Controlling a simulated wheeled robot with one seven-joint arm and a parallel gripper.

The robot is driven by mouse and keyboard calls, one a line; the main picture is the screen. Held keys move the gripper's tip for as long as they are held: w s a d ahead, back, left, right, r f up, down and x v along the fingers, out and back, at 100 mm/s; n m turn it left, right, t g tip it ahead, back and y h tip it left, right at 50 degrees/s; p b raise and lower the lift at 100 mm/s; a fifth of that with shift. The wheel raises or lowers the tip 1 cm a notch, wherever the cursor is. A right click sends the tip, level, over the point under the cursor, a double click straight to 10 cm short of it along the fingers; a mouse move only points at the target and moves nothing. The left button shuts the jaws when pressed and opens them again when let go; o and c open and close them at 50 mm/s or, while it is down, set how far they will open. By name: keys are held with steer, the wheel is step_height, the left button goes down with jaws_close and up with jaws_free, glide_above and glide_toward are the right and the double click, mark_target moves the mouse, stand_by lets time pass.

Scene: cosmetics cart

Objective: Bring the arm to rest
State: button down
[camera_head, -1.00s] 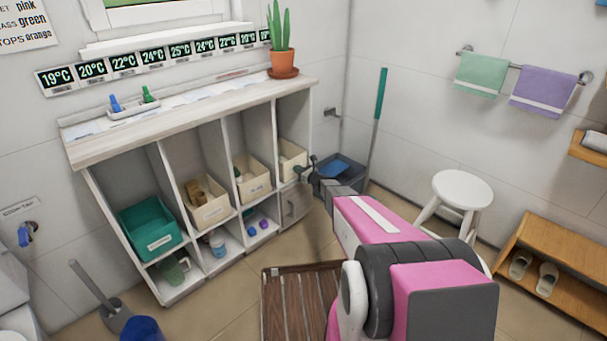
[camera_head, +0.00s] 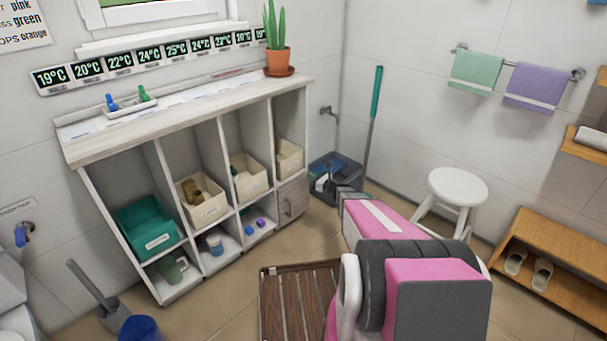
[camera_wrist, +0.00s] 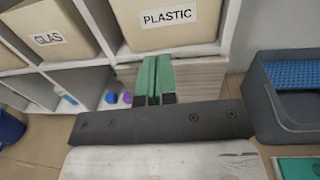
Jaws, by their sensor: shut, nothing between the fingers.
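My gripper (camera_wrist: 153,80) shows in the wrist view as two green fingers pressed together, with nothing between them. It points toward the shelf front, below the cream bin labelled PLASTIC (camera_wrist: 165,22) and in front of a small wooden door (camera_wrist: 200,76). In the head view my pink and grey arm (camera_head: 385,225) reaches toward the shelf's right end, and its own links hide most of the gripper. The small door (camera_head: 292,201) at the lower right of the shelf looks shut there.
The white shelf unit (camera_head: 190,117) holds cream bins and a teal bin (camera_head: 150,228). A dark bin (camera_wrist: 275,115) stands right of the gripper. A white stool (camera_head: 458,186) stands to the right. A slatted wooden mat (camera_head: 300,305) lies on the floor.

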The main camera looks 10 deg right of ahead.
steer(key=s+a+r+n+g+h, duration=0.1)
steer(key=s+a+r+n+g, duration=0.3)
steer(key=s+n, duration=0.45)
steer(key=s+a+r+n+g, duration=0.2)
steer(key=s+a+n+g, duration=0.2)
steer(key=s+n+g, duration=0.4)
steer(key=s+d+r+n+h, duration=0.3)
steer(key=s+n+h, duration=0.2)
steer(key=s, duration=0.3)
steer(key=s+d+r+n+g+h, duration=0.1)
steer(key=s+d+r+n+h, duration=0.2)
steer(key=s, duration=0.6)
steer(key=r+n+h, duration=0.1)
steer(key=n+h, duration=0.1)
steer(key=n, duration=0.1)
steer(key=shift+g+h, duration=0.3)
steer(key=shift+h, duration=0.1)
